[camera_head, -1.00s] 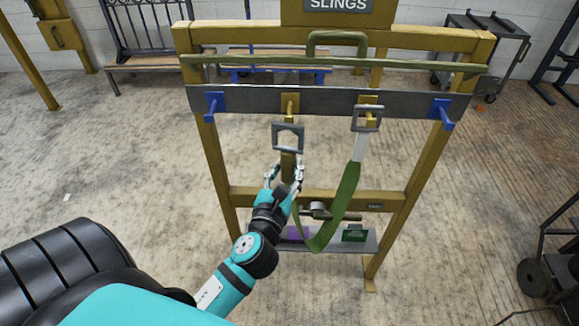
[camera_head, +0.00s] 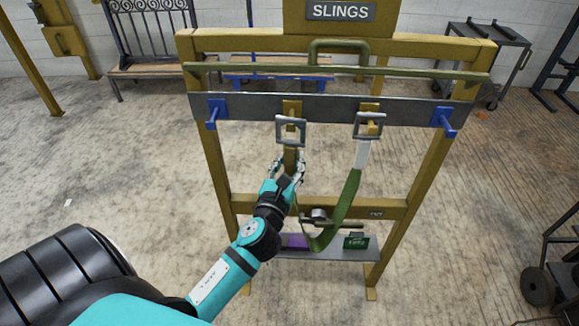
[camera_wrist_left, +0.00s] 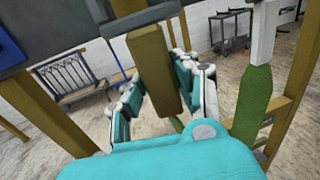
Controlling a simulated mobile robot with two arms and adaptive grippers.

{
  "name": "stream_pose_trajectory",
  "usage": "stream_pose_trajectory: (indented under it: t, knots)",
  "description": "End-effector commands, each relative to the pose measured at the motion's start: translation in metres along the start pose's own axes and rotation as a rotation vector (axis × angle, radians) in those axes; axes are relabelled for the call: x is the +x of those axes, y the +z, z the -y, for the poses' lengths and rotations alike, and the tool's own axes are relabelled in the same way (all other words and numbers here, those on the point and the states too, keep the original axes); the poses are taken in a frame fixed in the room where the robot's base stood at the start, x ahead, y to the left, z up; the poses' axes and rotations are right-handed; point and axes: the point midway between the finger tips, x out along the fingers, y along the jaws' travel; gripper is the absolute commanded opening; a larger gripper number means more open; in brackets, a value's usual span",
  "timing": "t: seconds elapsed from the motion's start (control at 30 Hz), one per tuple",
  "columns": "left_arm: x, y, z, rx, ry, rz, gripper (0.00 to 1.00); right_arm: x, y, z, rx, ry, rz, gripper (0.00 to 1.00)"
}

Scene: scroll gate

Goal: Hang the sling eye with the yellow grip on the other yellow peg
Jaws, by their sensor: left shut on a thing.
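My left gripper (camera_head: 289,165) is shut on the yellow grip (camera_wrist_left: 155,70) of a grey metal sling eye (camera_head: 290,130). It holds the eye upright at the left yellow peg (camera_head: 291,106), with the eye's upper bar just below the peg's plate. I cannot tell whether the peg passes through the eye. The other grey eye (camera_head: 369,126) hangs on the right yellow peg (camera_head: 372,107). From its white sleeve (camera_head: 362,154) the green sling (camera_head: 346,197) loops down and left, its left part hidden behind my gripper.
Blue pegs (camera_head: 215,111) and (camera_head: 443,120) stick out at both ends of the grey rail (camera_head: 330,107). A green bar (camera_head: 430,74) crosses above it. A low shelf (camera_head: 335,252) holds purple and green items.

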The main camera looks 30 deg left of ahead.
Motion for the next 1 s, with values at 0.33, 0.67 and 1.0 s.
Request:
stream_pose_trajectory:
  t: [0.33,0.67,1.0]
  knots:
    - [0.018,0.001,-0.004,0.002,-0.001,0.003,0.0,0.003,0.004,0.001,-0.001,-0.001,0.007,0.4]
    - [0.034,0.001,-0.007,0.001,-0.001,0.003,0.0,0.006,0.004,0.003,-0.002,-0.003,0.007,0.4]
    - [0.047,-0.007,-0.01,0.001,-0.001,0.003,0.0,0.008,0.004,0.006,-0.001,-0.007,0.005,0.4]
